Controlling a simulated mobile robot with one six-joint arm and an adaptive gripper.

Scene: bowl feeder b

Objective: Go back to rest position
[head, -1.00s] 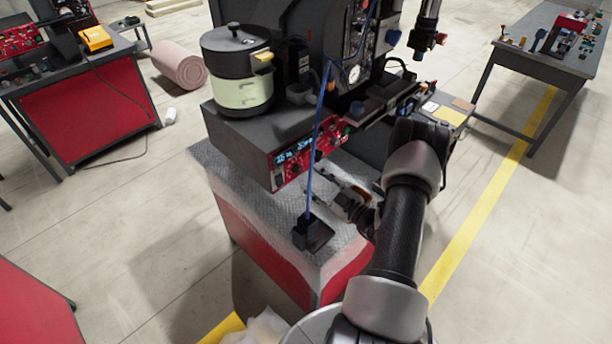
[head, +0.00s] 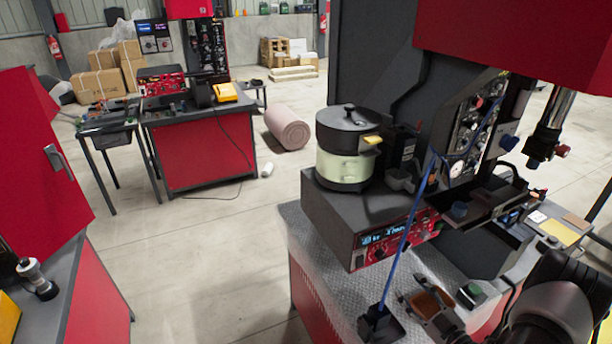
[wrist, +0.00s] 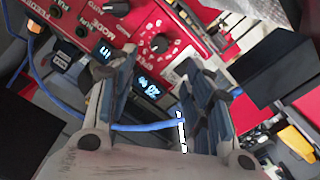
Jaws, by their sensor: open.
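My gripper (head: 432,306) is low in the head view, above the metal table top (head: 325,268) and in front of the red control panel (head: 400,238). In the wrist view my gripper (wrist: 157,85) has its two fingers spread apart, with no object gripped between them. A blue cable (wrist: 145,126) crosses the space between the fingers there; I cannot tell whether it touches them. The panel's knobs and lit displays (wrist: 147,86) show beyond the fingers. My arm comes in from the lower right corner of the head view.
A pale green bowl feeder (head: 345,168) with a black lid stands on the control box. A blue cable (head: 408,228) rises from a black block (head: 379,322) beside my gripper. A red cabinet (head: 38,150) stands at left. Floor (head: 220,260) between is clear.

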